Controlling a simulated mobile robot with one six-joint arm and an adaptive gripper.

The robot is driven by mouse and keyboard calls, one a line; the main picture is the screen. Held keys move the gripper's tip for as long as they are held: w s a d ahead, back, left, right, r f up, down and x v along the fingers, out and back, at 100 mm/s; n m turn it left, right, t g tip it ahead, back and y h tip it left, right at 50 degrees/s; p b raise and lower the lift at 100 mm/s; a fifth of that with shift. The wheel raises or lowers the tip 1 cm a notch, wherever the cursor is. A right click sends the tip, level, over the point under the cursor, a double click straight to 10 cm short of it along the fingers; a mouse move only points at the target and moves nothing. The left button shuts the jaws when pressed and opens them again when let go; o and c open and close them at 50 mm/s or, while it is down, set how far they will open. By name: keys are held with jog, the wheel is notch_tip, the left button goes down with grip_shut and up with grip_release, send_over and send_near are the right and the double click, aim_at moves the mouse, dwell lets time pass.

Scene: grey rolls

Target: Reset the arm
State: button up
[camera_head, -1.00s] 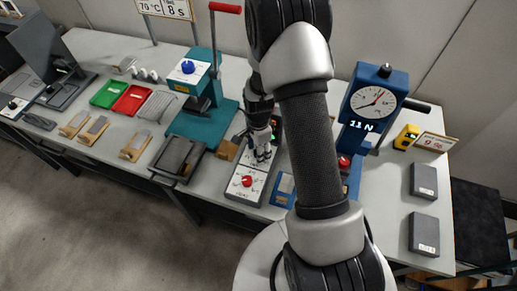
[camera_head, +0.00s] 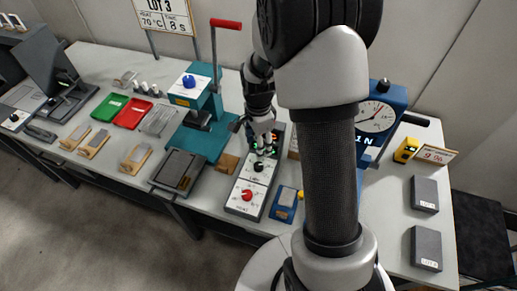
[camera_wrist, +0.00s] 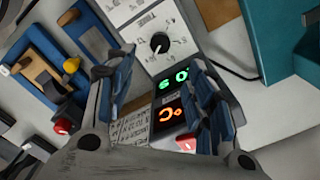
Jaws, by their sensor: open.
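My gripper (camera_head: 262,138) hangs over the far part of a control box on the bench, near its lit display. In the wrist view my gripper (camera_wrist: 160,100) has its two blue-padded fingers apart with nothing held between them. The control box (camera_head: 238,207) has a red knob (camera_head: 247,195) at its near end and a black knob (camera_head: 258,166) nearer my gripper. The wrist view shows the black knob (camera_wrist: 159,42) and green and orange digits (camera_wrist: 172,77). My arm hides part of the bench to the right. Whether the fingers touch the box is unclear.
A teal press (camera_head: 205,140) with a red-handled lever stands left of the box. A blue dial gauge (camera_head: 390,95) is partly behind my arm. A small blue block (camera_head: 284,200) sits right of the box. Grey slabs (camera_head: 425,192) lie at far right.

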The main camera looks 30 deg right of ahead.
jog(key=shift+r, duration=0.15)
dwell(0.4)
jog(key=s+a+r+n+t, duration=0.1)
jog(key=s+a+r+n, duration=0.1)
jog(key=s+r+n, duration=0.35)
jog(key=s+a+r+n+t, duration=0.1)
jog(key=s+a+r+n, duration=0.15)
jog(key=r, duration=0.55)
jog(key=s+a+r+n+t, duration=0.1)
jog(key=s+a+r+n, duration=0.1)
jog(key=s+r+n, duration=0.3)
jog(key=s+a+r+n+t, duration=0.1)
jog(key=s+a+r+n, duration=0.1)
jog(key=s+n, duration=0.3)
jog(key=shift+s+a+r+t, duration=0.3)
jog(key=shift+s+r, duration=0.55)
jog(key=shift+s, duration=0.7)
